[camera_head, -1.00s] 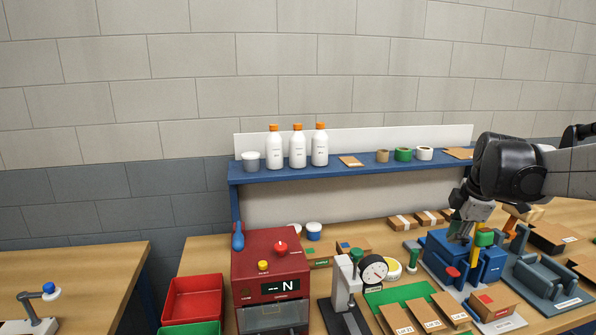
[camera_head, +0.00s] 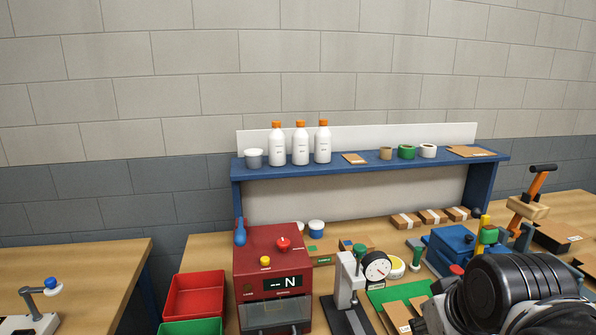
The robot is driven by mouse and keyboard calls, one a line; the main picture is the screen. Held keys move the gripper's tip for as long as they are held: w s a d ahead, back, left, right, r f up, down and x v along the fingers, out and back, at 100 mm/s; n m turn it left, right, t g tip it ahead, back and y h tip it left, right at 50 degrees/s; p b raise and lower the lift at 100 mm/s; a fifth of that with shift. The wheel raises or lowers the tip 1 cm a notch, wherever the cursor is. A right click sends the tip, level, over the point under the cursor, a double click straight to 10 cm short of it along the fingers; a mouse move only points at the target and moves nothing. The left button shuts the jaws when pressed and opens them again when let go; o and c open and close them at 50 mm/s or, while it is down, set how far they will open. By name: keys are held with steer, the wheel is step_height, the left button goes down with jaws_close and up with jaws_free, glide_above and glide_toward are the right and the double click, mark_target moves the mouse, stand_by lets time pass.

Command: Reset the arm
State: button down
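My arm (camera_head: 515,290) fills the lower right corner, with a large black joint close to the camera. A light grey part at its left side (camera_head: 434,316) seems to be near my gripper. The fingers are hidden or cut off by the bottom edge, so I cannot see whether they are open or hold anything. The arm hides part of the bench's right side, including the lower part of the blue machine (camera_head: 452,240).
A red force tester (camera_head: 270,250), a dial gauge stand (camera_head: 347,285) and a green mat (camera_head: 385,294) with cardboard blanks stand on the bench. A red bin (camera_head: 195,292) is at left. A blue shelf (camera_head: 345,168) with bottles and tape rolls runs behind. Above the shelf is clear.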

steer(key=shift+s+a+f+m, duration=0.3)
steer(key=shift+s+f+m, duration=0.15)
steer(key=shift+s+f, duration=0.15)
steer(key=shift+s+a+f+m, duration=0.25)
steer(key=shift+s+f+m, duration=0.2)
steer(key=shift+s, duration=0.2)
